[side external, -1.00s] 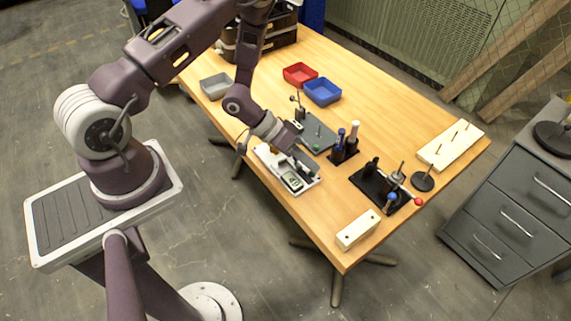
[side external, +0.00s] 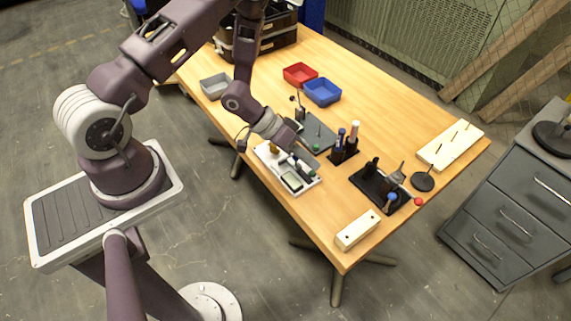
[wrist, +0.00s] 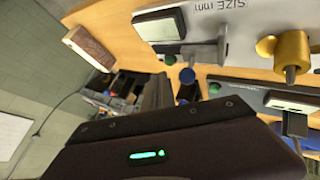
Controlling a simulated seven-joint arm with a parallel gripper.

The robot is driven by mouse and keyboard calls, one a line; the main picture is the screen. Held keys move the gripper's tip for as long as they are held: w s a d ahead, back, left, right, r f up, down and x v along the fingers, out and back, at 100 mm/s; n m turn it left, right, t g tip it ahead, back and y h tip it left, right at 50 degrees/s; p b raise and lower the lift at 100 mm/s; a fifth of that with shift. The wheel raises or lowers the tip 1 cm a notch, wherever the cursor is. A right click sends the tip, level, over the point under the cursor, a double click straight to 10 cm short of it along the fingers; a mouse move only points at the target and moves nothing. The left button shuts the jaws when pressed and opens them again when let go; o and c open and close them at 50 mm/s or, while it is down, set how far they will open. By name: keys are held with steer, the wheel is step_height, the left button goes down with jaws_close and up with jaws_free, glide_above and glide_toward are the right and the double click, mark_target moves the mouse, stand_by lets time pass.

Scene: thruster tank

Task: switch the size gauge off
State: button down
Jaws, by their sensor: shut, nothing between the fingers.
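The size gauge (side external: 270,157) is a pale plate at the table's near edge, with a small display (side external: 291,181) at its right end. In the wrist view its pale plate (wrist: 265,15) carries the lettering "SIZE mm", a brass knob (wrist: 291,50) and a grey display (wrist: 158,24) that looks blank. My gripper (side external: 293,153) is shut and empty, over the back side of the gauge. The fingertips are hard to make out, and I cannot tell whether they touch it.
A dark grey plate (side external: 322,132) with a post lies behind the gauge. A pen rack (side external: 343,154) and a black stand (side external: 374,189) are to the right. A pale block (side external: 357,230) lies near the front edge. Red (side external: 299,75) and blue (side external: 322,92) bins stand farther back.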

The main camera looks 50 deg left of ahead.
step_height(320, 180, up, 6)
stand_by(0.6)
steer(key=a+r+t+y, duration=0.1)
steer(key=a+r+y, duration=0.3)
steer(key=r, duration=0.5)
steer(key=a+r+t+y, duration=0.1)
steer(key=a+r+y, duration=0.3)
steer(key=r, duration=0.6)
steer(key=s+d+r+g, duration=0.1)
steer(key=s+d+r, duration=0.2)
steer(key=s, duration=0.8)
steer(key=s+d+r+g+h, duration=0.1)
steer(key=s+d+r, duration=0.3)
steer(key=s, duration=0.7)
steer(key=shift+s+r+n+g, duration=0.25)
steer(key=shift+r+n+g, duration=0.05)
steer(key=shift+r, duration=0.25)
